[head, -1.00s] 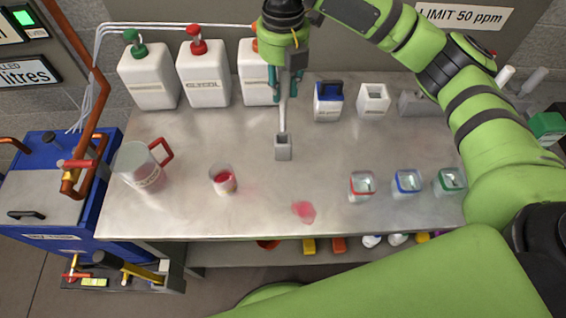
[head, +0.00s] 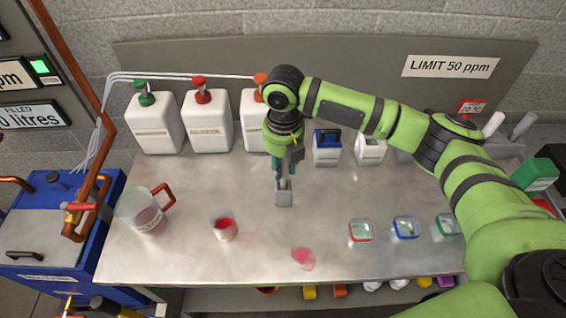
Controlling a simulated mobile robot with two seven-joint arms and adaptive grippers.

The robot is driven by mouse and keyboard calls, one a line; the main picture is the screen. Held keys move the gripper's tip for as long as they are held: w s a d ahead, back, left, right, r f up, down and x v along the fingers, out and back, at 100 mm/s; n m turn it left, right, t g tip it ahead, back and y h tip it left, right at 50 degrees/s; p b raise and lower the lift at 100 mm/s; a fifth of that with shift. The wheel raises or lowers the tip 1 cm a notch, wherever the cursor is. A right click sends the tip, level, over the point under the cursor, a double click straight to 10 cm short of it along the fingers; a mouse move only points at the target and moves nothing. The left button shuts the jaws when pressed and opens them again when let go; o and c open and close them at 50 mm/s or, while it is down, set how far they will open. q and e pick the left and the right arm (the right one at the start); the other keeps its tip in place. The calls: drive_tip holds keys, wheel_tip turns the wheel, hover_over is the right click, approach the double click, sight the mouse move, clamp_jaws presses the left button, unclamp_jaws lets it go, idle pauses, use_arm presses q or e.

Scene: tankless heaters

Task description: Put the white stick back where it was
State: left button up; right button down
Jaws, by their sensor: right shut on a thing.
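My right gripper (head: 282,165) points down over the middle of the table and is shut on the white stick (head: 283,182). Only a short piece of the stick shows below the fingers. Its lower end is at the mouth of a small grey block-shaped holder (head: 284,198) on the table. How deep the stick sits in the holder is hard to tell. My left gripper is not in view.
White jugs with green (head: 155,122), red (head: 207,120) and orange tops stand at the back. A measuring jug (head: 142,213) and a cup of red liquid (head: 224,228) stand left. Small jars (head: 361,231) stand at right. A red spill (head: 303,258) lies in front.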

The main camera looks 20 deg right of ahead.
drive_tip(key=shift+f, duration=0.1)
drive_tip(key=c, duration=1)
unclamp_jaws()
wheel_tip(320, 180, up, 11)
drive_tip(key=b, duration=0.2)
drive_tip(key=shift+b, duration=0.4)
drive_tip(key=shift+r, duration=0.65)
